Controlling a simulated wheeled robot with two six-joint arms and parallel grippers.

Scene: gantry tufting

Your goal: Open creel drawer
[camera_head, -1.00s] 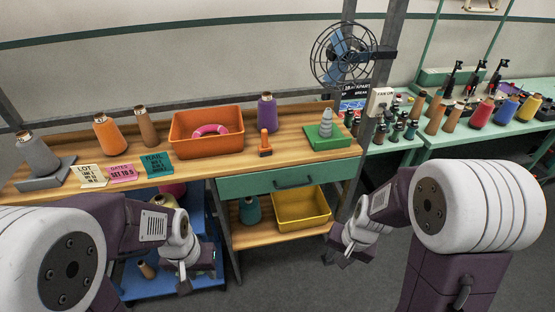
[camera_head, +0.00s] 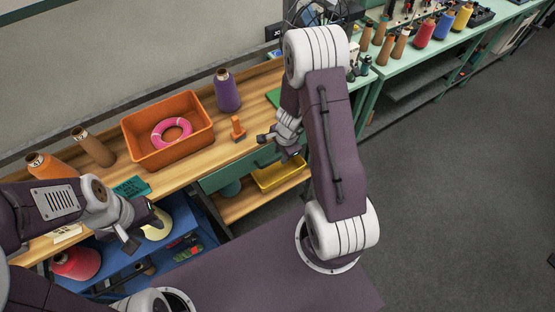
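The creel drawer (camera_head: 225,177) is a green front under the wooden bench top, and it looks closed. Its dark handle is mostly hidden near my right gripper. My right gripper (camera_head: 272,147) is at the bench's front edge, just above and in front of the drawer's right part. Its fingers look spread and nothing shows between them. I cannot tell whether it touches the handle. My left gripper (camera_head: 146,232) is further left, above the blue lower shelf and in front of the bench.
On the bench stand an orange bin (camera_head: 168,130) with a pink ring, a purple cone (camera_head: 227,90) and an orange tool (camera_head: 237,129). A yellow tray (camera_head: 278,176) lies on the shelf below the drawer. A green table (camera_head: 425,66) with spools stands at the right. Floor at right is clear.

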